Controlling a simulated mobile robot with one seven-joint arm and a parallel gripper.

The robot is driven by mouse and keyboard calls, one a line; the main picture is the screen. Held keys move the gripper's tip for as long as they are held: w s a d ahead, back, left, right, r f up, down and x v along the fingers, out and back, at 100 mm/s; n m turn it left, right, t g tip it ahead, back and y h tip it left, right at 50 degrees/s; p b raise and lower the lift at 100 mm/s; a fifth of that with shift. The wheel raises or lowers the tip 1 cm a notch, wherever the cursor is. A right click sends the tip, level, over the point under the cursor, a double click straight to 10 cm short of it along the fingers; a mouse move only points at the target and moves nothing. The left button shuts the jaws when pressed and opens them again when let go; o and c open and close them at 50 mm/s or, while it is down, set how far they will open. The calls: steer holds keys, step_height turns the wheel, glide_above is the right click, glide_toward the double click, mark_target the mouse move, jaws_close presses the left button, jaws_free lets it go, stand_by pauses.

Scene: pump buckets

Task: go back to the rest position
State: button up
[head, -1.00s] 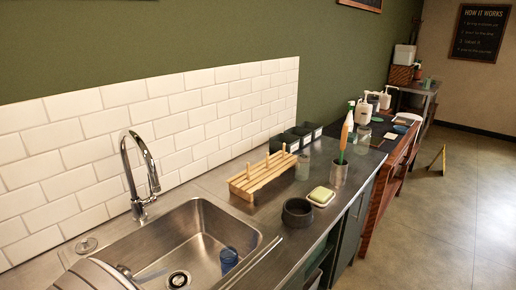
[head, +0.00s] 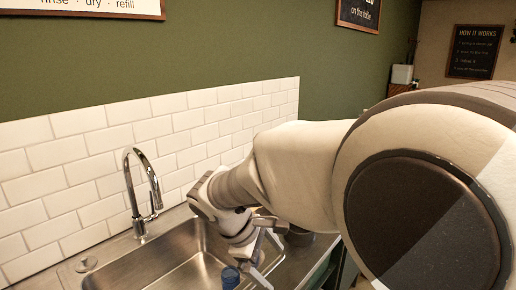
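My gripper (head: 268,261) is in the head view at the lower middle, over the right edge of the sink. Its two fingers look spread apart, with nothing seen between them. My pale arm reaches in from the right and covers much of the counter.
The steel sink (head: 168,277) has a chrome tap (head: 140,190) behind it. A blue cup (head: 230,277) is in the sink, just left of my gripper. A dark bowl (head: 298,237) is partly hidden behind my arm. The white tiled wall (head: 110,160) bounds the back.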

steer(key=s+d+r+m+t+y, duration=0.1)
steer(key=s+d+r+m+y, duration=0.1)
steer(key=s+d+m, duration=0.3)
steer(key=s+d+r+m+t+y, duration=0.1)
steer(key=s+d+r+m+y, duration=0.2)
steer(key=s+d+m, duration=0.3)
steer(key=s+r+m, duration=0.1)
steer(key=s+m, duration=0.1)
steer(key=s, duration=0.3)
steer(key=shift+s+d+m+t+b, duration=0.2)
steer(key=shift+m+t+b, duration=0.1)
steer(key=shift+b, duration=0.05)
